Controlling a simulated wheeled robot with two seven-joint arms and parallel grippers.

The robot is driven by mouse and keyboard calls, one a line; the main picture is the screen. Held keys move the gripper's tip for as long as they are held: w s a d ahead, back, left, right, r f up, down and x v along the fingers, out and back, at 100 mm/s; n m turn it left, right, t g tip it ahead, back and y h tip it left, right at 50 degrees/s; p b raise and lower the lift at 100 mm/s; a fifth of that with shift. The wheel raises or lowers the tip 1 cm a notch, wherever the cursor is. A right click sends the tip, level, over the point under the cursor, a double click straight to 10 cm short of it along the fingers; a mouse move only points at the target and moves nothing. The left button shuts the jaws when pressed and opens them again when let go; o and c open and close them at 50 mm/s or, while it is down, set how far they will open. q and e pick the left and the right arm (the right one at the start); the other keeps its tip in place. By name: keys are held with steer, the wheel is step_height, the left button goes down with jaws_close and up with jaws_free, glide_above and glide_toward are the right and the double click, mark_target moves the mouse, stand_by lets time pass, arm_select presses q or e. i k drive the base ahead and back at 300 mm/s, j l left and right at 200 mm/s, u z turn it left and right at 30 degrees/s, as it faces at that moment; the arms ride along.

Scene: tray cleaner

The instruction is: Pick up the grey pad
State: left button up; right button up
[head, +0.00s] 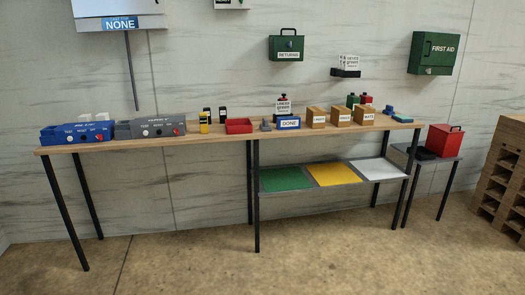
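I cannot tell for certain which thing is the grey pad. A small grey object (266,125) lies on the long wooden table (215,137), between a red tray (239,126) and the blue DONE sign (289,123). It is too small to make out its shape. Small blue and teal pieces (402,118) lie at the table's right end. Neither of my grippers is in view.
Blue (78,133) and grey (150,128) button boxes stand at the table's left. Three wooden boxes (340,117) stand at the right. A lower shelf bears green (286,179), yellow and white mats. A red case (445,140) stands on a side table. The floor in front is clear.

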mark_target(265, 126)
steer(key=i, duration=1.45)
steer(key=i+u, duration=0.25)
steer(key=i, duration=0.2)
steer(key=i+l+u, duration=0.3)
steer(key=i, duration=0.15)
steer(key=i+l+u, duration=0.25)
steer(key=i, duration=0.2)
